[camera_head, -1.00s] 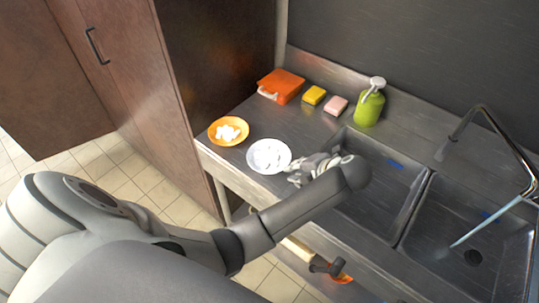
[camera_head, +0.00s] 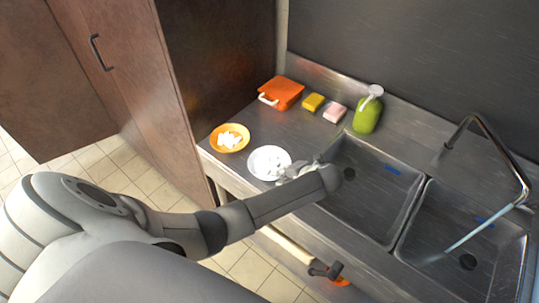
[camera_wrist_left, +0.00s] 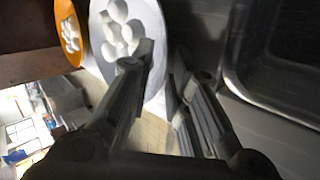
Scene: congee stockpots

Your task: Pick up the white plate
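The white plate (camera_head: 265,169) lies near the front left edge of the metal counter and holds several white pieces. It also shows in the left wrist view (camera_wrist_left: 105,70), where its rim runs between my fingers. My left gripper (camera_head: 291,172) is at the plate's right side in the head view and hides part of that rim. In the left wrist view my gripper (camera_wrist_left: 160,75) is open, with one finger over the plate's face and the other beyond its rim. I cannot tell whether either finger touches it. My right gripper is not in view.
An orange plate (camera_head: 243,146) with white pieces sits close left of the white plate. An orange box (camera_head: 284,92), yellow sponge (camera_head: 313,101), pink sponge (camera_head: 335,112) and green soap bottle (camera_head: 368,113) stand behind. A sink (camera_head: 362,205) with a tap (camera_head: 500,155) is right.

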